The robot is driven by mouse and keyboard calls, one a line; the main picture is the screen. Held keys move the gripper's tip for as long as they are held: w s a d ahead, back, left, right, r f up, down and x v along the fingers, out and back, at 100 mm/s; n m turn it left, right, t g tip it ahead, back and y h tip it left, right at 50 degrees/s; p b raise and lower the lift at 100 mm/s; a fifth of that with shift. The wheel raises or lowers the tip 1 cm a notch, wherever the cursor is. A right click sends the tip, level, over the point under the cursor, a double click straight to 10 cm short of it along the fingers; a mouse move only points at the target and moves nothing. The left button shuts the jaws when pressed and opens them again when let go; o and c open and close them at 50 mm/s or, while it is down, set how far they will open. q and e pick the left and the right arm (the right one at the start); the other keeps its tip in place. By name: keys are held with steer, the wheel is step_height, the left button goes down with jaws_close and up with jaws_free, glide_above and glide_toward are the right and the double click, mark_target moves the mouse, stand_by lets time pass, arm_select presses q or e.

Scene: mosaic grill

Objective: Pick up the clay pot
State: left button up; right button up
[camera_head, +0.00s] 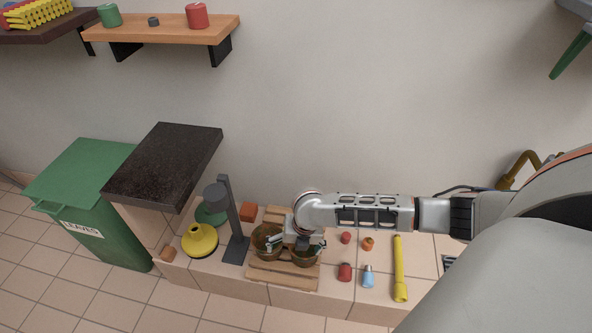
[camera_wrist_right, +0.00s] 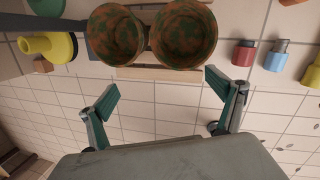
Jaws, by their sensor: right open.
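Two round brown pots with green patches, which look like the clay pots, stand side by side on a slatted wooden board (camera_head: 268,281). In the head view the left pot (camera_head: 264,247) and the right pot (camera_head: 304,260) are partly hidden by my right gripper (camera_head: 296,244). In the right wrist view the pots (camera_wrist_right: 116,36) and (camera_wrist_right: 183,34) show their open tops at the upper edge. My right gripper (camera_wrist_right: 165,92) is open, with nothing between its fingers; its tips show below the pots in that view. My left gripper is not in view.
A dark grey stand (camera_head: 236,248) and a yellow cone-shaped thing (camera_head: 199,241) are left of the pots. Small red (camera_head: 344,271) and blue (camera_head: 368,276) containers and a yellow stick (camera_head: 400,270) lie to the right. A green bin (camera_head: 100,235) stands at the left.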

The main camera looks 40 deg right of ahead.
steer(key=d+f+n+g+h+b, duration=0.1)
steer(key=d+f+n, duration=0.1)
steer(key=d, duration=0.3)
steer(key=b, duration=0.5)
glide_above(304, 255)
steer(key=f, duration=0.7)
steer(key=shift+s+f, duration=0.2)
steer(key=shift+s, duration=0.2)
steer(key=shift+w+f, duration=0.1)
steer(key=shift+w, duration=0.05)
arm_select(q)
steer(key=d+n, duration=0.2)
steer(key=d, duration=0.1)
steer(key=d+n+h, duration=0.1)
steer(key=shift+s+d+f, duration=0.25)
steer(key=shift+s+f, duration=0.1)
arm_select(e)
steer(key=shift+w+r, duration=0.2)
steer(key=shift+r, duration=0.05)
steer(key=c, duration=1.3)
